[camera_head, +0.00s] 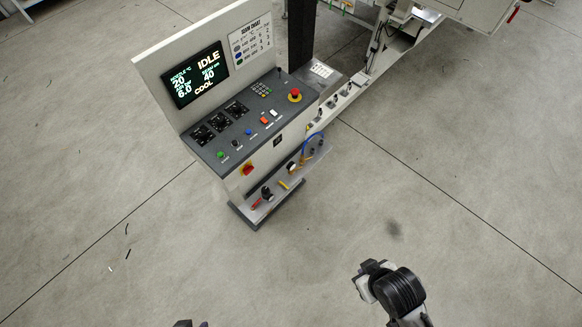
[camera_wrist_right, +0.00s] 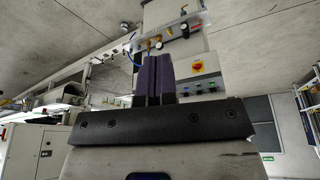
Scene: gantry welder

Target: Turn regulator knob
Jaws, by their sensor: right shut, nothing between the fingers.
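The regulator knob is too small to single out for sure. Small fittings, one dark with a red part (camera_head: 267,194) and one near a blue hose (camera_head: 292,167), sit on the low shelf (camera_head: 318,168) at the console's front. The wrist view shows this shelf upside down, with brass fittings (camera_wrist_right: 158,42) beyond the fingers. My right gripper (camera_wrist_right: 160,58) is shut and empty, pointing toward the shelf and apart from it. In the head view my right arm is at lower right, well short of the console. My left gripper (camera_head: 190,324) barely shows at the bottom edge.
The console (camera_head: 235,135) has a lit screen (camera_head: 196,75) reading IDLE, several buttons, a red emergency stop (camera_head: 295,95) and a red-yellow rotary switch (camera_head: 247,169). Machine parts stand behind it to the right. The floor between my arms and the console is clear.

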